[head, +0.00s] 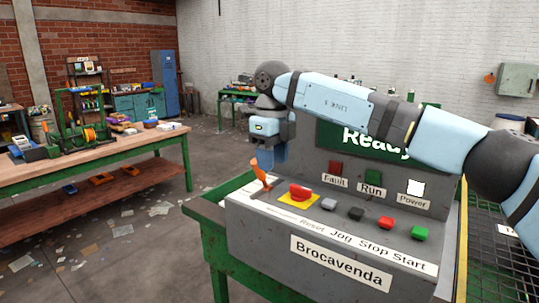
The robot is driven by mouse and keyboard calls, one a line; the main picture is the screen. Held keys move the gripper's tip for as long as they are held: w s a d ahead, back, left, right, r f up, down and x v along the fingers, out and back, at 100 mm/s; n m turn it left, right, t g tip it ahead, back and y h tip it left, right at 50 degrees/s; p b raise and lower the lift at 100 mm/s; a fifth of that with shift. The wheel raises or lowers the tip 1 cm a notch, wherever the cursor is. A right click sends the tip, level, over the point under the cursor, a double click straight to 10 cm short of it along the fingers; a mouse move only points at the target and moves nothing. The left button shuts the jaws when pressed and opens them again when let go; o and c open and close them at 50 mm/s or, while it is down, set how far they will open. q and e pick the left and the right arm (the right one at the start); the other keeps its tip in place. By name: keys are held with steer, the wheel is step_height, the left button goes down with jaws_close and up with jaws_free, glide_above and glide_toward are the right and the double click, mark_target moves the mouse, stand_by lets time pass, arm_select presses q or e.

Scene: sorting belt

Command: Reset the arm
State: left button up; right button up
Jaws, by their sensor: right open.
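My right arm reaches in from the right, across the front of the sign, and bends down at its wrist. My right gripper (272,157) is open and points down above the left end of the control console (300,247). An orange piece like a lever (261,174) stands tilted at that end, close to the fingers; I cannot tell whether they touch. No object shows between the fingers. My left gripper is out of view.
The console carries a red mushroom button (301,191) on yellow, then grey, black, red and green buttons. Labels read Reset, Jog, Stop, Start. A green sign (340,136), partly hidden by my arm, reads "Ready". A workbench (100,155) stands left; floor between is open, with scattered paper.

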steer(key=s+a+f+m+g+y, duration=0.55)
steer(key=s+a+f+y, duration=1)
steer(key=y, duration=0.35)
steer(key=s+d+f+m+t+h, duration=0.2)
steer(key=d+f+m+t+h, duration=0.3)
steer(key=d+f+m+t, duration=0.8)
steer(key=s+d+f+m+t+h, duration=0.1)
steer(key=d+f+m+t+h, duration=0.3)
steer(key=d+f+m+t, duration=0.95)
steer(key=s+d+f+m+g+h, duration=0.35)
steer(key=s+m+g, duration=0.2)
steer(key=s, duration=0.35)
steer(key=s+d+f+m+g+h, duration=0.3)
steer(key=s+f+m+g, duration=0.3)
steer(key=s, duration=0.4)
arm_select(q)
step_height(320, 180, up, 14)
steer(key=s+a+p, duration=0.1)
steer(key=p, duration=1.7)
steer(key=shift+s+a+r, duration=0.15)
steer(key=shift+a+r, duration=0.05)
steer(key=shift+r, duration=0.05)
arm_select(e)
step_height(320, 180, up, 16)
steer(key=d+t, duration=0.1)
steer(key=shift+w, duration=0.15)
